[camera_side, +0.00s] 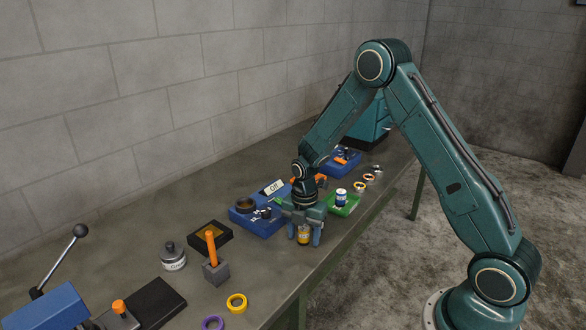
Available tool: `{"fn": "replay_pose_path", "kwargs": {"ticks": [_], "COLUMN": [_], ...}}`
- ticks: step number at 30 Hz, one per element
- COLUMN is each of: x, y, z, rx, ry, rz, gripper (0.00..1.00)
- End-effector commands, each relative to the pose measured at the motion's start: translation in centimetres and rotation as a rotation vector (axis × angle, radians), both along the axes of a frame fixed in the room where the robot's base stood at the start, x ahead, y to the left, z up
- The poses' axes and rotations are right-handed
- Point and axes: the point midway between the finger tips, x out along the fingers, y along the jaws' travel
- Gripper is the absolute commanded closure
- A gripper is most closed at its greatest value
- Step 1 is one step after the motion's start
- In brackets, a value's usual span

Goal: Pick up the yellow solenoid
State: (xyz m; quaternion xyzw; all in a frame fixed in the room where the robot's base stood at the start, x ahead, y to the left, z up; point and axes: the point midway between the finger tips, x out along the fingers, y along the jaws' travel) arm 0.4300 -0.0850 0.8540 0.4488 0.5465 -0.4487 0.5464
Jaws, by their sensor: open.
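The yellow solenoid (303,238) is small and upright on the table, near the front edge. My gripper (303,234) points down over it, with its two teal fingers spread on either side of it. The fingers are open, and I see only the solenoid's lower part between them. Its top is hidden behind the gripper body. Whether the fingers touch it cannot be told.
A green tray (347,208) with a blue-and-white can (341,197) stands just right of my gripper. A blue box (258,224) stands close on the left. A grey block with an orange handle (211,248) and a yellow ring (236,303) lie further left. The wall runs behind.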

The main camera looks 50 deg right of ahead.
Motion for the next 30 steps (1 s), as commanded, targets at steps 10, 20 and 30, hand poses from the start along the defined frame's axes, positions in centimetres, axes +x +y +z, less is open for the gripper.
{"fn": "replay_pose_path", "kwargs": {"ticks": [10, 20, 30], "x": [0.0, 0.03, 0.07], "y": [0.0, 0.0, -0.02], "z": [0.05, 0.09, 0.61], "rx": [0.0, 0.0, -0.001], "ry": [0.0, -0.001, -0.002], "rz": [0.0, 0.0, 0.0], "gripper": [0.52, 0.99, 0.99]}}
